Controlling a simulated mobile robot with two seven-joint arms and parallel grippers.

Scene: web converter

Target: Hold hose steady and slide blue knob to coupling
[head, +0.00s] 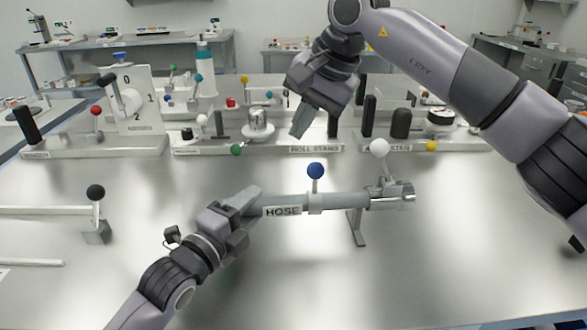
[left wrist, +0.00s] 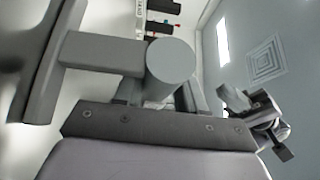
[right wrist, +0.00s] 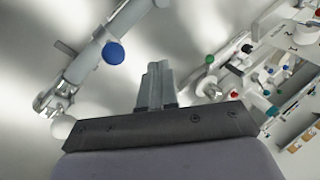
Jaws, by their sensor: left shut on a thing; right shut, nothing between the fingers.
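The grey hose (head: 340,201), labelled HOSE, lies level across the middle of the table on a stand. A blue knob (head: 316,171) stands up from a collar around the hose; it also shows in the right wrist view (right wrist: 113,53). The metal coupling (head: 392,194) is at the hose's right end, with a white ball knob (head: 379,147) above it. My left gripper (head: 243,201) is shut on the hose's left end; the hose end shows between its fingers in the left wrist view (left wrist: 172,62). My right gripper (head: 299,130) is shut and empty, above and behind the blue knob, apart from it.
A roll stand (head: 316,149) with several knobs stands behind the hose, with a dial panel (head: 128,100) at its left. The table front is clear.

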